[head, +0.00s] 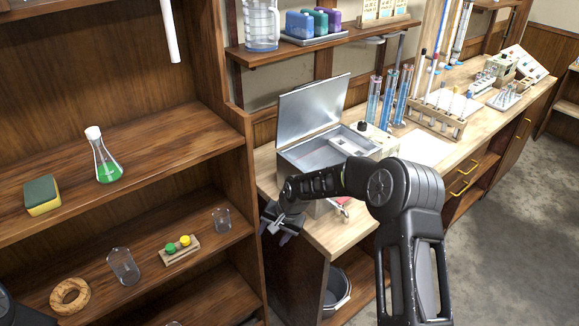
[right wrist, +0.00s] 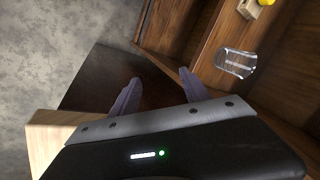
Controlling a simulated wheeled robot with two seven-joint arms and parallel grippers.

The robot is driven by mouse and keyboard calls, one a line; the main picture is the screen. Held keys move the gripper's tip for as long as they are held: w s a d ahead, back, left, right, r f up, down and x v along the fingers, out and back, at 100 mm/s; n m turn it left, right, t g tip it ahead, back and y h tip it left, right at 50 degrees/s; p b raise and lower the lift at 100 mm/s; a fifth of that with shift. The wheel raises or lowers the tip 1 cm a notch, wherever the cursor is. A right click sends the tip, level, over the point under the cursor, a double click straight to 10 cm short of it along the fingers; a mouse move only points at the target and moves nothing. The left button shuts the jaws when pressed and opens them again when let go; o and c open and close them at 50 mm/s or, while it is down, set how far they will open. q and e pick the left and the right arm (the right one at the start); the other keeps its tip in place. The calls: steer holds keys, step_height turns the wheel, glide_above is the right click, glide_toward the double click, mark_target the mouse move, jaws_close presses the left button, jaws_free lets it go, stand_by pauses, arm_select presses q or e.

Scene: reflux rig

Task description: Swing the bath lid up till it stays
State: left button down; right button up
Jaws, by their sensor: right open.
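The bath (head: 330,146) is a grey metal box on the wooden counter, with its inside partly in view. Its lid (head: 312,108) stands up, tilted back a little past upright, and nothing touches it. My right gripper (head: 277,226) is off the counter's left front corner, below and in front of the bath, apart from the lid. In the right wrist view its two fingers (right wrist: 158,95) are spread with nothing between them. My right arm hides part of the bath's front. My left gripper does not show.
Shelves at left hold a green flask (head: 105,160), a sponge (head: 42,195), a cork ring (head: 70,295) and beakers; one beaker (right wrist: 236,63) shows in the right wrist view. A wall shelf (head: 340,38) hangs above the lid. Tall tubes (head: 388,98) and a rack (head: 436,118) stand right of the bath.

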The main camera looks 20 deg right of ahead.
steer(key=s+a+f+n+g+b, duration=0.1)
steer(key=s+a+f, duration=0.3)
steer(key=s, duration=0.8)
steer(key=s+a+f+n+g+y+b, duration=0.1)
steer(key=s+a+f+n+b, duration=0.1)
steer(key=s+a+f, duration=0.3)
steer(key=s+a+f+n+g+b, duration=0.1)
steer(key=s+a+f, duration=0.4)
steer(key=s, duration=1.5)
step_height(320, 180, down, 6)
steer(key=shift+r+n+b, duration=0.2)
steer(key=shift+n+b, duration=0.35)
steer(key=shift+n, duration=0.35)
steer(key=shift+w, duration=0.1)
steer(key=shift+c, duration=0.5)
